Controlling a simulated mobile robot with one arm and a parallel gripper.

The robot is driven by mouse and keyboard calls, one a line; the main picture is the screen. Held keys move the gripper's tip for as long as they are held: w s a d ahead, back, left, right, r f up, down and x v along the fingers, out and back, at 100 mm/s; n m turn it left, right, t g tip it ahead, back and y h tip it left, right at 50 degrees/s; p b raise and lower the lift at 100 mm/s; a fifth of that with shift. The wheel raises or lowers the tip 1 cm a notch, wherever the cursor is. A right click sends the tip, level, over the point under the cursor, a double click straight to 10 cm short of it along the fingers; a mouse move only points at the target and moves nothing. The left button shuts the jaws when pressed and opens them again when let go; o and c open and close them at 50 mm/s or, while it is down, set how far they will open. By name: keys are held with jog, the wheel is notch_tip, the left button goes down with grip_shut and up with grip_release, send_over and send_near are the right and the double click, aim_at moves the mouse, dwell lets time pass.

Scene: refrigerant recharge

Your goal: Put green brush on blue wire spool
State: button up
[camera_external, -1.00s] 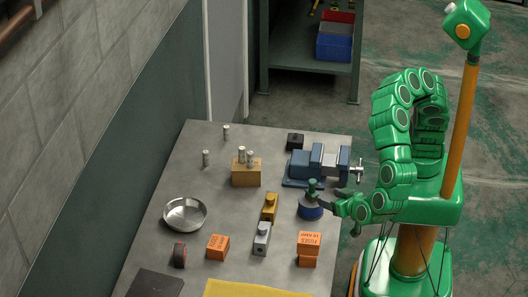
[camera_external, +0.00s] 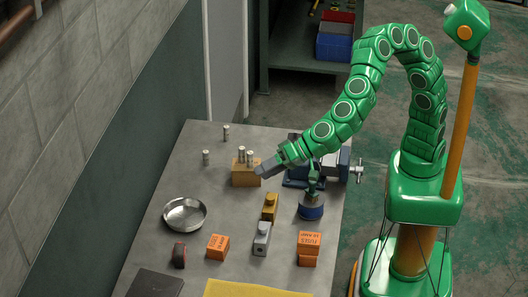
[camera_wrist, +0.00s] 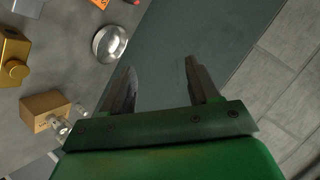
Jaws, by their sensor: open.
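The blue wire spool (camera_external: 311,211) stands near the right edge of the workbench. The green brush (camera_external: 312,188) is upright on top of it, and its upper end merges with the green arm in the picture, so its full height is hard to tell. My gripper (camera_external: 262,170) is up and to the left of the spool, over the wooden block, apart from the brush. In the wrist view my gripper's two fingers (camera_wrist: 160,75) are spread with nothing between them. Neither brush nor spool shows in the wrist view.
The wooden block (camera_external: 246,178) with metal cylinders is near my gripper. A blue vise (camera_external: 300,176) stands behind the spool, partly hidden by my arm. Yellow and grey blocks (camera_external: 269,207), orange fuse boxes (camera_external: 309,243) and a metal dish (camera_external: 185,214) lie around.

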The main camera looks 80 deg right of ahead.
jog(key=s+d+r+n+g+y, duration=0.3)
jog(key=s+d+r+n+y, duration=0.15)
jog(key=d+r+n, duration=0.2)
jog(key=s+d+f+g+h, duration=0.3)
jog(key=s+d, duration=0.6)
jog(key=d, duration=0.4)
jog(key=s+d+f+g+h, duration=0.3)
jog(key=s+d+f, duration=0.2)
jog(key=s+d, duration=0.5)
jog(key=s+d+f+g+h, duration=0.3)
jog(key=s+d, duration=0.6)
jog(key=d, duration=0.7)
jog(key=shift+s+d+f+g, duration=0.15)
jog(key=shift+d+f+g, duration=0.25)
jog(key=shift+f+g, duration=0.15)
